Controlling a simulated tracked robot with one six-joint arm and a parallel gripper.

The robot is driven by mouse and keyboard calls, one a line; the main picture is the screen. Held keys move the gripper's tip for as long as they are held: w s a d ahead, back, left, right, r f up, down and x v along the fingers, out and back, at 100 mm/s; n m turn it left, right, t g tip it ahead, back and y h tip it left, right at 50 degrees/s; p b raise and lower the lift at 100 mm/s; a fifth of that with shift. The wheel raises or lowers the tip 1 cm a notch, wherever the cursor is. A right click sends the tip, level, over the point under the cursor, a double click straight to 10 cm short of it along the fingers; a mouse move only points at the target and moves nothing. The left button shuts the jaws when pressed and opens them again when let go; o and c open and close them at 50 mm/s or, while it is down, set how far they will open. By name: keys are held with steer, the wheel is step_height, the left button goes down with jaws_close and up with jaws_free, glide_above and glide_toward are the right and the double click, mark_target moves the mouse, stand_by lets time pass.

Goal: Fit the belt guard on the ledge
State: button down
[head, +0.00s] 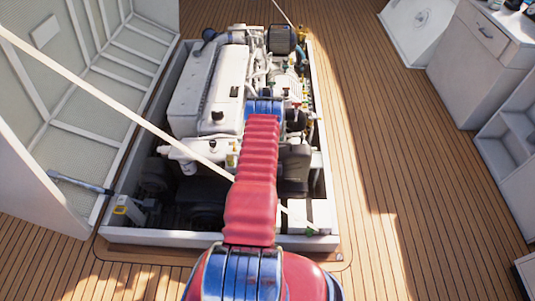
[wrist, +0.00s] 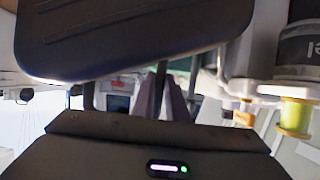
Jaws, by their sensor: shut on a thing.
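A dark, rounded panel, which looks like the belt guard (wrist: 130,35), fills the upper left of the wrist view, close to the camera. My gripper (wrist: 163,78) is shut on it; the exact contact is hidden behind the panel. In the head view my red arm reaches over the open hatch and hides the gripper. A dark grey piece (head: 294,163) shows just right of the arm, and may be the same guard. I cannot pick out the ledge in either view, so I cannot tell whether the guard touches it.
The white engine (head: 210,95) fills the hatch, with pipes and small fittings on its right. The hatch frame (head: 165,236) surrounds it. The raised hatch lid (head: 75,100) stands at left. A yellow-capped part (wrist: 295,117) is near at right in the wrist view. Wooden deck (head: 390,160) is clear at right.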

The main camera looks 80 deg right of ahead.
steer(key=shift+f, duration=2.9)
steer(key=shift+w+d+f, duration=0.15)
steer(key=shift+d+f, duration=0.2)
steer(key=shift+d, duration=0.25)
steer(key=shift+f, duration=0.3)
steer(key=c, duration=1.7)
jaws_free()
steer(key=shift+a, duration=0.1)
steer(key=shift+o, duration=0.2)
steer(key=shift+a+f, duration=0.1)
steer(key=shift+f, duration=0.05)
steer(key=v, duration=1.3)
steer(key=shift+a, duration=0.35)
